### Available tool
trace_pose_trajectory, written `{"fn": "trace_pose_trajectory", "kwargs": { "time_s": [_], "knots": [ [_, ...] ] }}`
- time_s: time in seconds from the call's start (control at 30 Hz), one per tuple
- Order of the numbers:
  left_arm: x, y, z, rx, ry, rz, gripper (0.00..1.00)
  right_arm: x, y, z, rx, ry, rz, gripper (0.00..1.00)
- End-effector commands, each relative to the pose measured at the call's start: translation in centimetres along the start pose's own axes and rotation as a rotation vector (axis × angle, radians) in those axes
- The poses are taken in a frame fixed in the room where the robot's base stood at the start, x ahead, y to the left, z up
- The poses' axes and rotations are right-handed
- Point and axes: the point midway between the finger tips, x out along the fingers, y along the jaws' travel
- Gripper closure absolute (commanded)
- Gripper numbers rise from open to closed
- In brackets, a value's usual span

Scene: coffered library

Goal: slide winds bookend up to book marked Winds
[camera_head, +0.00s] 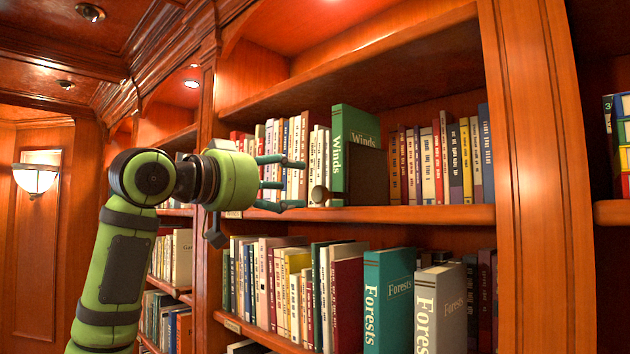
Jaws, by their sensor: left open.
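The green book marked Winds (340,150) stands upright on the upper shelf, taller than its neighbours. A dark brown upright panel (369,178), which looks like the winds bookend, stands close against the right side of the book; I cannot tell whether they touch. A brownish round knob (320,195) shows just left of the book's spine; I cannot tell whether it belongs to the bookend. My left gripper (303,184) is open, its teal fingers pointing right, in front of the books left of Winds and short of the knob. My right gripper is not in view.
A row of books (460,160) stands right of the panel, and thinner books (290,140) stand to the left. The upper shelf board (420,214) has a narrow bare front edge. A lower shelf holds Forests books (388,300). A wooden upright (540,180) bounds the bay at right.

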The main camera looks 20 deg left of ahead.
Motion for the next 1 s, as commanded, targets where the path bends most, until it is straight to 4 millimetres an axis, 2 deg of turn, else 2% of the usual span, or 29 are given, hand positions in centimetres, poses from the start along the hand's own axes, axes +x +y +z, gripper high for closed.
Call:
{"fn": "trace_pose_trajectory", "kwargs": {
  "time_s": [0.13, 0.6, 0.97, 1.0],
  "knots": [
    [1.2, 0.0, 0.8, -0.023, -0.02, 0.012, 0.44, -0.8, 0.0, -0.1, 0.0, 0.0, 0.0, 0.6],
    [7.3, 0.1, 0.8, -0.023, -0.021, 0.013, 0.44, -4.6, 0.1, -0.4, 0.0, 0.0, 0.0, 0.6],
    [7.9, 0.1, 1.1, -0.022, -0.019, 0.013, 0.44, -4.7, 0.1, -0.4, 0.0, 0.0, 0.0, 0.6],
    [7.9, 0.1, 1.1, -0.022, -0.019, 0.013, 0.6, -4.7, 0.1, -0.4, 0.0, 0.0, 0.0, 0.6]
  ]
}}
